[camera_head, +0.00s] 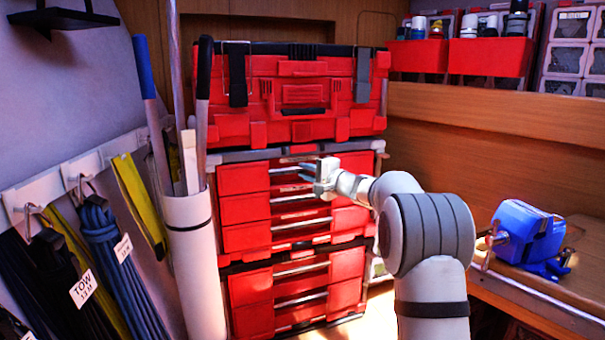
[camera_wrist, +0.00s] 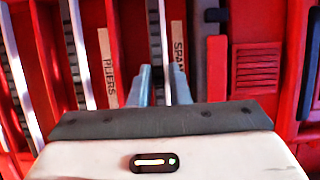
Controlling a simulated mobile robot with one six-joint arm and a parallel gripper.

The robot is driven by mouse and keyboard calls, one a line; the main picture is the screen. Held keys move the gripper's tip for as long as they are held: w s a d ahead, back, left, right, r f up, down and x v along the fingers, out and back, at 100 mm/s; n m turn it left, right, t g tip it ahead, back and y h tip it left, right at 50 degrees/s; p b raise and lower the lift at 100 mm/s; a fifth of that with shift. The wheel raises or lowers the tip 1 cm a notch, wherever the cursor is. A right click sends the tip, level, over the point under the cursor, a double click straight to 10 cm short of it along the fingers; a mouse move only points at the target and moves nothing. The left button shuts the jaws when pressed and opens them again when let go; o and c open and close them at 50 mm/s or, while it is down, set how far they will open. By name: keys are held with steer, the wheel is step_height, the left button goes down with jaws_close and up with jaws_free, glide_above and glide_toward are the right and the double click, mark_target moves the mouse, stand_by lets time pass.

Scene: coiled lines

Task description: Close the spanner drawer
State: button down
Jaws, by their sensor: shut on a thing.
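The red tool chest has several stacked drawers with metal handle bars. The spanner drawer (camera_head: 243,178) appears to be the top one, just under the upper red box; how far it stands out is hard to tell. In the wrist view its label (camera_wrist: 179,42), reading "SPAN", is partly hidden by a finger. My gripper (camera_head: 307,171) is at this drawer's front. In the wrist view its two grey fingers (camera_wrist: 161,82) stand either side of a pale handle bar (camera_wrist: 155,20) and are shut on it. The contact itself is partly hidden.
The pliers drawer's label (camera_wrist: 107,68) shows beside it. A white tube (camera_head: 192,255) with long poles stands close at the chest's left. Coiled lines (camera_head: 105,240) hang on the left wall. A blue vise (camera_head: 527,232) sits on the right bench.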

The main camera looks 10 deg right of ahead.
steer(key=shift+d+r, duration=0.25)
steer(key=shift+r, duration=0.15)
steer(key=c, duration=1.6)
jaws_free()
steer(key=shift+w+d+f, duration=0.1)
steer(key=shift+w, duration=0.1)
steer(key=shift+o, duration=1.2)
steer(key=shift+s, duration=0.15)
steer(key=shift+f, duration=0.15)
steer(key=b+v, duration=0.1)
steer(key=v, duration=0.6)
steer(key=shift+s+b, duration=0.35)
steer(key=shift+s, duration=0.05)
